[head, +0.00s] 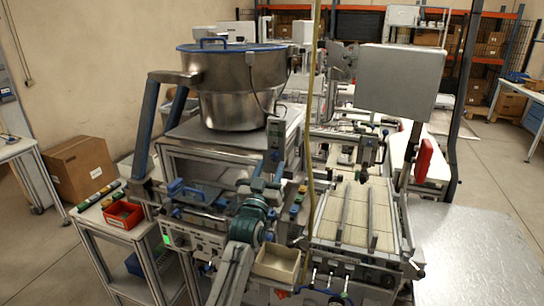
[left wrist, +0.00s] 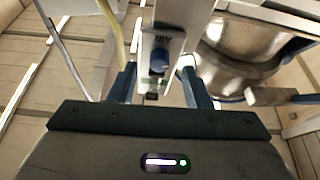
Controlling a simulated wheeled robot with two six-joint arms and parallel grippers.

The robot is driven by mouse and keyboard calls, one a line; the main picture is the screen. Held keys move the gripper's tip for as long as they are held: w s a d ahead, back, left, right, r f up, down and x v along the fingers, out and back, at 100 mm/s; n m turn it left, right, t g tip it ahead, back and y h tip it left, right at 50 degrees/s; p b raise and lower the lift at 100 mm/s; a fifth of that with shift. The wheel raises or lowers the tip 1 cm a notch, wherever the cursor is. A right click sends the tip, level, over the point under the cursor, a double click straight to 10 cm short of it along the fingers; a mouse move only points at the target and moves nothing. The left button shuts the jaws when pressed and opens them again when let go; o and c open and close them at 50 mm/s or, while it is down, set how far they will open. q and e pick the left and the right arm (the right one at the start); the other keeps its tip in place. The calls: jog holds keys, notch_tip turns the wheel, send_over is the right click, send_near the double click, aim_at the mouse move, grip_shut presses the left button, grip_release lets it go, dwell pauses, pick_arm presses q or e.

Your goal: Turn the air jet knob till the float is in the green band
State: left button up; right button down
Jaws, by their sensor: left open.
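The air jet unit (head: 274,133) is a narrow upright grey block with a dark front, below and right of the steel bowl. In the left wrist view its blue knob (left wrist: 159,62) shows near the centre, under an upside-down "AIR" label. A small greenish patch shows by the knob; the float and its place against a green band cannot be made out. My left gripper (head: 268,172) is just below the unit. In the wrist view its dark blue fingers (left wrist: 159,82) are open, one on either side of the knob, with visible gaps. My right gripper is not seen.
The steel bowl feeder (head: 235,80) stands behind the unit. A yellow hose (head: 312,110) hangs close on its right. A slatted track (head: 355,212) and a cream bin (head: 277,263) lie in front. A red bin (head: 122,215) sits at left.

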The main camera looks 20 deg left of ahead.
aim_at(275, 156)
pick_arm(q)
jog(key=shift+w+r, duration=0.3)
jog(key=shift+w, duration=0.35)
jog(key=shift+w+r+p, duration=0.25)
jog(key=shift+p, duration=0.1)
